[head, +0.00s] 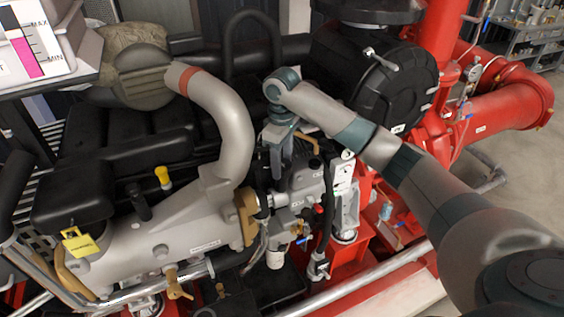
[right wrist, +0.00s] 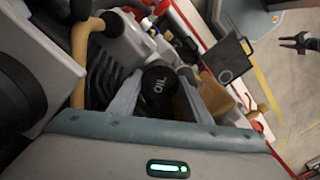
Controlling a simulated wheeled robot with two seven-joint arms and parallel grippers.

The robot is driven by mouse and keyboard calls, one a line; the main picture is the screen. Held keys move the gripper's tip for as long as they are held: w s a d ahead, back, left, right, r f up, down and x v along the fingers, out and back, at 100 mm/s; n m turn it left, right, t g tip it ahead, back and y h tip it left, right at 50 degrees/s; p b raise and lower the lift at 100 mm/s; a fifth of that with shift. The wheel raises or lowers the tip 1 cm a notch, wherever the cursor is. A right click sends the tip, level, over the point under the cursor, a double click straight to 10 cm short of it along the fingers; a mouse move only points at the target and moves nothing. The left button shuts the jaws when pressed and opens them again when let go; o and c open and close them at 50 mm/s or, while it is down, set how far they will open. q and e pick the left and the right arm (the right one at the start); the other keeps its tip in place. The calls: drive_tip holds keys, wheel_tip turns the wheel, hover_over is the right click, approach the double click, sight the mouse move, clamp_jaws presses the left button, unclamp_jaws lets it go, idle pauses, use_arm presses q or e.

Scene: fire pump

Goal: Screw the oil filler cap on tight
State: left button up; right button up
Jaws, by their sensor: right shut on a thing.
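The oil filler cap (right wrist: 158,80) is a round black cap with "OIL" in light letters on its top. In the right wrist view it sits between the two grey fingers of my right gripper (right wrist: 159,90), which is shut on it. In the head view my right gripper (head: 280,158) points down onto the engine, right of the large grey curved pipe (head: 222,118). The cap cannot be made out there; the gripper and engine parts hide it. The filler neck under the cap is hidden, so I cannot tell how far the cap is seated. My left gripper does not show.
A yellow dipstick handle (head: 163,176) and a yellow tag (head: 78,243) are on the engine's left side. A large black round housing (head: 385,88) stands close behind my right arm. Red pump pipes (head: 510,103) are at the right. Hoses and fittings crowd the gripper.

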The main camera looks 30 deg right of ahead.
drive_tip(key=shift+r+m, duration=0.15)
drive_tip(key=shift+m, duration=0.75)
drive_tip(key=m, duration=0.3)
drive_tip(key=o, duration=1.3)
drive_tip(key=shift+m, duration=0.3)
drive_tip(key=shift+o, duration=1.1)
drive_tip(key=shift+o, duration=0.2)
drive_tip(key=shift+r, duration=3.65)
drive_tip(key=shift+s, duration=0.15)
